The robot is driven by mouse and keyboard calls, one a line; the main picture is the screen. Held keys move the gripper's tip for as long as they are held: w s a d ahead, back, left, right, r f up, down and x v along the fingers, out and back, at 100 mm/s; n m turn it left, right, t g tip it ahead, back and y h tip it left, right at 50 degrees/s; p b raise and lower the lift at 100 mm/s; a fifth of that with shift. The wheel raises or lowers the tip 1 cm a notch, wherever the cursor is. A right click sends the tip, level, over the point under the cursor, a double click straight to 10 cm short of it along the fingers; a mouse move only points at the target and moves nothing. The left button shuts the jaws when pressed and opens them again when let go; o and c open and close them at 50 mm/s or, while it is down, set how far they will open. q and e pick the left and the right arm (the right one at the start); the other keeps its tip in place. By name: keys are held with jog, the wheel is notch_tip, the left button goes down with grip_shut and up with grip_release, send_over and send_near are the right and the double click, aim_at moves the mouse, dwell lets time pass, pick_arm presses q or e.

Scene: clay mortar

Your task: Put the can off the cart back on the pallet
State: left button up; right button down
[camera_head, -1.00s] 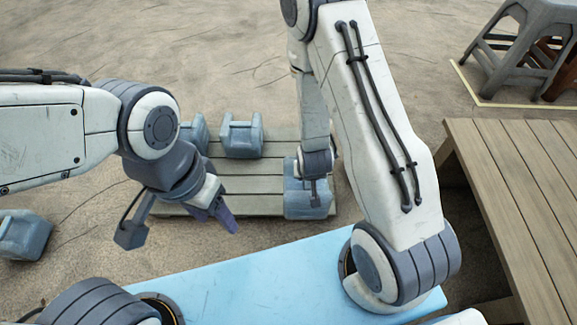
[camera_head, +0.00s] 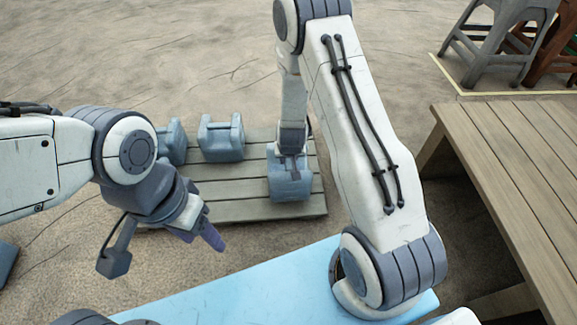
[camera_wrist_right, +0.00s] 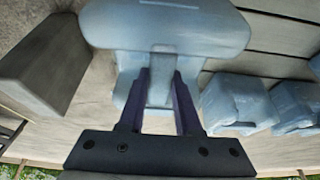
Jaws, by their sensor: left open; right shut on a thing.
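My right gripper (camera_wrist_right: 160,95) is shut on a blue-grey can (camera_head: 290,182), whose handle side also shows in the right wrist view (camera_wrist_right: 165,25). The can is roughly upright over the right part of the slatted wooden pallet (camera_head: 240,210). I cannot tell whether its base touches the planks. The pallet also shows in the right wrist view (camera_wrist_right: 285,45). Two similar cans stand toward the pallet's back left, one (camera_head: 221,137) in clear view and one (camera_head: 172,143) partly hidden by my left arm. My left gripper (camera_head: 208,232) is open and empty, in front of the pallet.
A slatted wooden table (camera_head: 510,150) stands at the right. A blue-grey piece (camera_head: 6,262) is cut off at the left edge. A brown block (camera_wrist_right: 40,65) is left of the held can in the right wrist view. Sandy ground behind the pallet is clear.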

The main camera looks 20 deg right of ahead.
pick_arm(q)
jog(key=shift+f+b, duration=0.55)
jog(key=shift+f, duration=0.45)
pick_arm(e)
jog(key=shift+w+f, duration=0.1)
jog(key=shift+f, duration=1)
jog(key=shift+f, duration=0.2)
jog(key=c, duration=0.6)
grip_release()
jog(key=shift+r, duration=0.1)
